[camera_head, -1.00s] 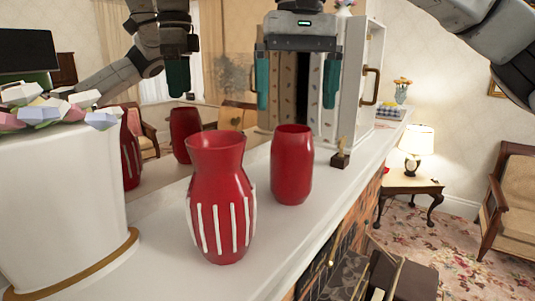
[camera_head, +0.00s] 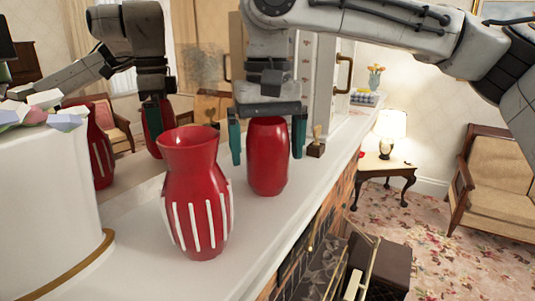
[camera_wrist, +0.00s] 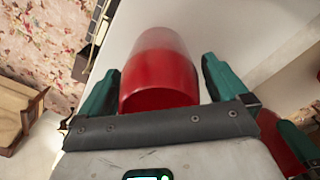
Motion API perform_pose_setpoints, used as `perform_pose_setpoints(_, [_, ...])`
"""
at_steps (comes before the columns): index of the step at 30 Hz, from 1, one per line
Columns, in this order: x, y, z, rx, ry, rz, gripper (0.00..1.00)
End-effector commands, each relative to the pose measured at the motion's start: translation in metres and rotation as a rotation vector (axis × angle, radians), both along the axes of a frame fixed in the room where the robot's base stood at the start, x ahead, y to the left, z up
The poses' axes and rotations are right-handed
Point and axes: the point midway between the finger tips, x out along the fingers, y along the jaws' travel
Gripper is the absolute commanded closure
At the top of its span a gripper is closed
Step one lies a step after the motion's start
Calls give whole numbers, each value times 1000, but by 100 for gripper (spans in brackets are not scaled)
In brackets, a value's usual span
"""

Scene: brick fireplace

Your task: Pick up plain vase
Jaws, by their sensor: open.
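The plain red vase (camera_head: 268,160) stands upright on the white mantel, behind and to the right of a red vase with raised white stripes (camera_head: 197,200). My gripper (camera_head: 268,140) is open, with one teal finger on each side of the plain vase's upper part. In the wrist view the plain vase (camera_wrist: 158,75) lies between the two fingers (camera_wrist: 158,85), with a gap showing on the right. Whether the left finger touches it I cannot tell. The gripper's crossbar hides part of the vase's mouth.
The white mantel (camera_head: 140,270) ends at the right above a brick fireplace front (camera_head: 325,225). A large white planter (camera_head: 50,200) with pale flowers stands at the left. A small dark-based ornament (camera_head: 316,148) stands right of my gripper. A mirror behind reflects the vases and arm.

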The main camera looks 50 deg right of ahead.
Motion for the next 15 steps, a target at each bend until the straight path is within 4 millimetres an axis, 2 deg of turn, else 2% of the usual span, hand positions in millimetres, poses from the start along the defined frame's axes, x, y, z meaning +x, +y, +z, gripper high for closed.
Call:
perform_pose_setpoints(6, [0, 0, -1, 0, 0, 0, 0])
perform_pose_setpoints(15, [0, 0, -1, 0, 0, 0, 28])
